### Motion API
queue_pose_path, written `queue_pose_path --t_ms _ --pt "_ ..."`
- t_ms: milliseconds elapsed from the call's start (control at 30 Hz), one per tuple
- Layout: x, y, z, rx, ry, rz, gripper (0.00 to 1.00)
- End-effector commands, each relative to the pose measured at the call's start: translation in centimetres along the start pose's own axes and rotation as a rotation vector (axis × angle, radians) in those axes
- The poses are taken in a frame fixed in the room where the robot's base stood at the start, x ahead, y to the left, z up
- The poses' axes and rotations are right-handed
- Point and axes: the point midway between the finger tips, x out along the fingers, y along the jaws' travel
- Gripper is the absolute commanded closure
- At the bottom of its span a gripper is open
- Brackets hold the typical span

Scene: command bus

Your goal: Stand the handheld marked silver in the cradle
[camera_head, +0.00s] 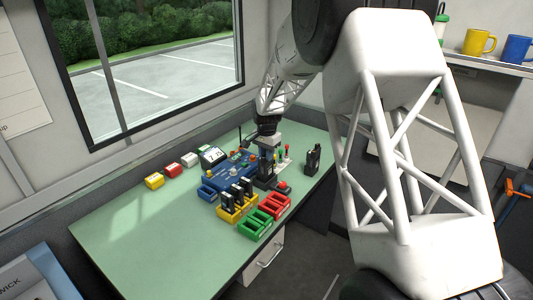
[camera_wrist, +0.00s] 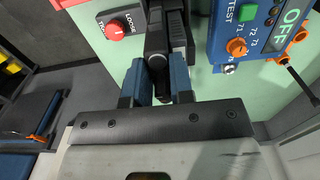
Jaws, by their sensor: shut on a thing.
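My gripper (camera_head: 267,172) is over the middle of the green table, beside the blue control unit. In the wrist view its two blue-padded fingers (camera_wrist: 159,82) are shut on a dark handheld (camera_wrist: 157,45). The silver mark cannot be made out on it. The yellow cradle (camera_head: 226,216) holds several upright dark handhelds (camera_head: 238,194). I cannot tell which cradle is meant. Another dark handheld (camera_head: 313,158) stands alone at the right.
The blue control unit (camera_head: 233,171) has a green TEST button (camera_wrist: 248,13) and orange knobs. Yellow, red and white blocks (camera_head: 172,170) line the window side. The table's left part (camera_head: 130,225) is clear.

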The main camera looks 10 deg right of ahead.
Motion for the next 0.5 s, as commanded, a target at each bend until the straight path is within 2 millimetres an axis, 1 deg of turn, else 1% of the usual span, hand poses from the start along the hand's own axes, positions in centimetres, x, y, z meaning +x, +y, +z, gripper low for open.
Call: queue_pose_path --t_ms 500 --pt "0.83 -0.03 -0.02 0.0 0.001 -0.001 1.0"
